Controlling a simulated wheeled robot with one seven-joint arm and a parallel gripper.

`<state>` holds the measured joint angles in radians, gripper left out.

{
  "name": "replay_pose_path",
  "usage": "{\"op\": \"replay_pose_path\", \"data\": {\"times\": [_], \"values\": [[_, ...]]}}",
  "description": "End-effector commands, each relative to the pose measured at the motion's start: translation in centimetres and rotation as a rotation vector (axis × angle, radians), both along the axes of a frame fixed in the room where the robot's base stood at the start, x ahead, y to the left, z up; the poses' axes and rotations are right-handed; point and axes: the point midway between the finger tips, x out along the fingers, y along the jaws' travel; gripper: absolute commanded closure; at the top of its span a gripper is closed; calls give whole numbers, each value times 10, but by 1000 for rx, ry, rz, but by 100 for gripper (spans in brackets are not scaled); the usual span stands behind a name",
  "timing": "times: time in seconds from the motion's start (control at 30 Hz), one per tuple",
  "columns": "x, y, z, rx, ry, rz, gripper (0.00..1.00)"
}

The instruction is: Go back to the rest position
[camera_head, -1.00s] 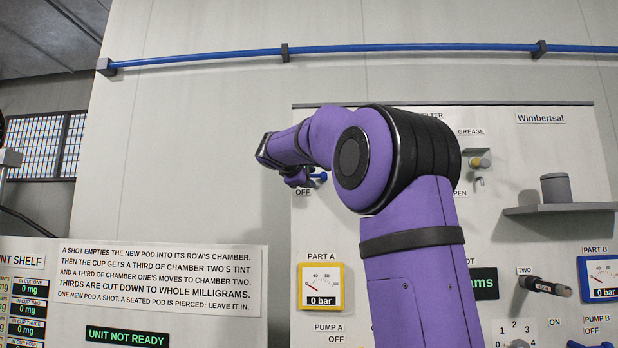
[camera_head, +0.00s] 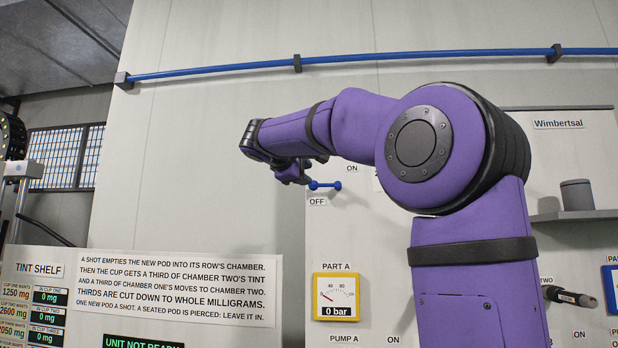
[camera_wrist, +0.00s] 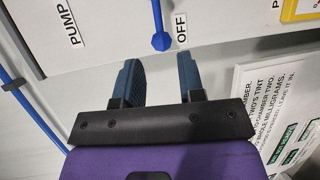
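My arm is raised and bent across the head view. My gripper (camera_head: 297,172) is at its far end, just left of a blue lever (camera_head: 325,185) above the OFF label (camera_head: 317,202). In the wrist view, my gripper (camera_wrist: 159,63) has its two blue-grey fingers apart with nothing between them. The blue lever's rounded end (camera_wrist: 161,41) shows just beyond the fingertips, apart from them, beside the OFF label (camera_wrist: 181,27).
A yellow-framed PART A gauge (camera_head: 336,297) reads 0 bar. A grey shelf (camera_head: 575,215) bearing a dark cylinder (camera_head: 577,195) juts out at right. A black-tipped handle (camera_head: 570,296) sticks out below it. A blue pipe (camera_head: 430,57) runs along the wall. The wall left of my gripper is bare.

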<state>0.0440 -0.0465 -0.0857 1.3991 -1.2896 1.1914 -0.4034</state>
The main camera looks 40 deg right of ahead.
Motion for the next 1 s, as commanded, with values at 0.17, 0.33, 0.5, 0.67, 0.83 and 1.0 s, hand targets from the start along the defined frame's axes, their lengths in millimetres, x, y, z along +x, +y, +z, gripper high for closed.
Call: {"op": "replay_pose_path", "data": {"times": [0.17, 0.33, 0.5, 0.67, 0.83, 1.0], "values": [[0, 1, 0, 0, 0, 0, 64], [0, 1, 0, 0, 0, 0, 64], [0, 1, 0, 0, 0, 0, 64], [-4, 4, -6, 26, -4, 11, 64], [-30, 24, -54, 200, -27, 77, 64], [-76, 66, -135, 493, -70, 143, 64]]}}
